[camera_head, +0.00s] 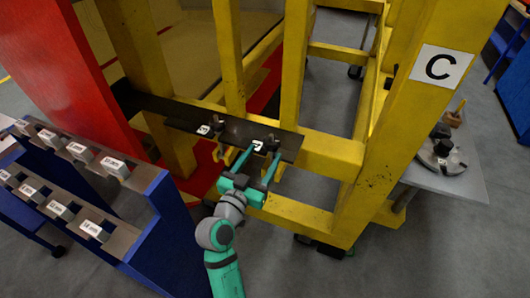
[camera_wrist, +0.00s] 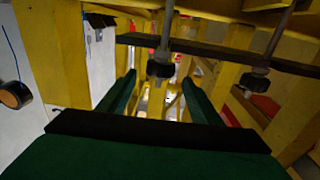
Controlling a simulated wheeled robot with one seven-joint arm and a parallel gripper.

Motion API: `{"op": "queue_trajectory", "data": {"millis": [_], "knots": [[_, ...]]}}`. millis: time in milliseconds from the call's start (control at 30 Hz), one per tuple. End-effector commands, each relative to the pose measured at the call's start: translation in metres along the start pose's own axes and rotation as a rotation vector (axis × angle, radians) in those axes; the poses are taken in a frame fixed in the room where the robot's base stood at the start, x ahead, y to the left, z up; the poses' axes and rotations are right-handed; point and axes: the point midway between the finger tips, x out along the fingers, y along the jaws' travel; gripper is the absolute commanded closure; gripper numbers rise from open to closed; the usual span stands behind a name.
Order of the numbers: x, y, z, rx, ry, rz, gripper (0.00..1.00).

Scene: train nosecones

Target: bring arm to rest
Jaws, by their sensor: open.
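My green arm reaches up to the yellow frame. My gripper (camera_head: 257,166) is open, its two fingers pointing at the dark bar (camera_head: 180,110) fixed across the frame. In the head view the fingertips lie either side of a white label marked 7 (camera_head: 257,146) on that bar. The wrist view shows the gripper (camera_wrist: 163,85) with nothing held between its fingers. A rod with a dark nut (camera_wrist: 160,67) appears ahead, between the fingers in the picture. A second rod with a nut (camera_wrist: 256,80) is to the right. The exact gap to them cannot be told.
Yellow posts and beams (camera_head: 330,153) surround the gripper closely; one post bears a C sign (camera_head: 440,67). A blue rack (camera_head: 165,225) with several labelled grey blocks stands left. A red panel (camera_head: 85,90) is behind it. A grey table (camera_head: 465,185) is right. Open floor lies front right.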

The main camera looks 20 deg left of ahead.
Motion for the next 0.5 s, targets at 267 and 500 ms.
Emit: {"op": "queue_trajectory", "data": {"millis": [267, 500], "knots": [[-0.0001, -0.0001, 0.0002, -0.001, 0.0, 0.0, 0.42], [-0.0009, 0.0017, 0.0037, -0.006, -0.004, -0.003, 0.42]]}}
